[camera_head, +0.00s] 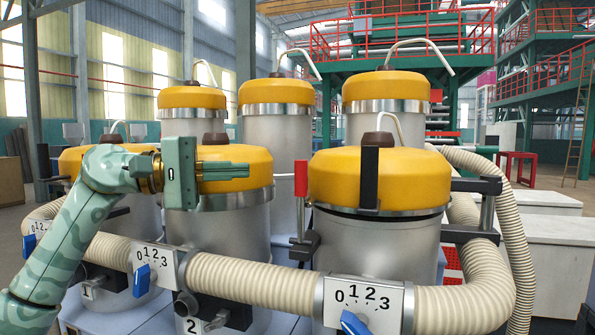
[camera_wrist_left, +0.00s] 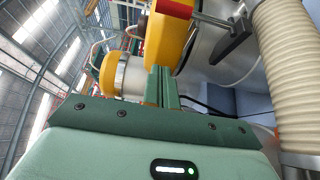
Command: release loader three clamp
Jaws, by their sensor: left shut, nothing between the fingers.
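The front right loader has a yellow lid (camera_head: 420,178) over a grey metal drum (camera_head: 375,250); no number shows on it, so I cannot confirm it is loader three. A clamp with a red upright handle (camera_head: 301,178) and a dark bracket (camera_head: 304,246) stands at its left side. The red handle end also shows at the top of the left wrist view (camera_wrist_left: 175,8). My left gripper (camera_head: 247,170) is shut and empty, its fingers pointing right, in front of the middle loader's yellow lid (camera_head: 235,155). Its fingertips are left of the red handle and apart from it. My right gripper is out of view.
A beige hose (camera_head: 250,282) runs across the front, with dial plates (camera_head: 372,299) and blue knobs (camera_head: 354,323). A black bracket with a grey rod (camera_head: 487,212) stands right of the front right loader. Several more yellow-lidded loaders stand behind (camera_head: 386,88).

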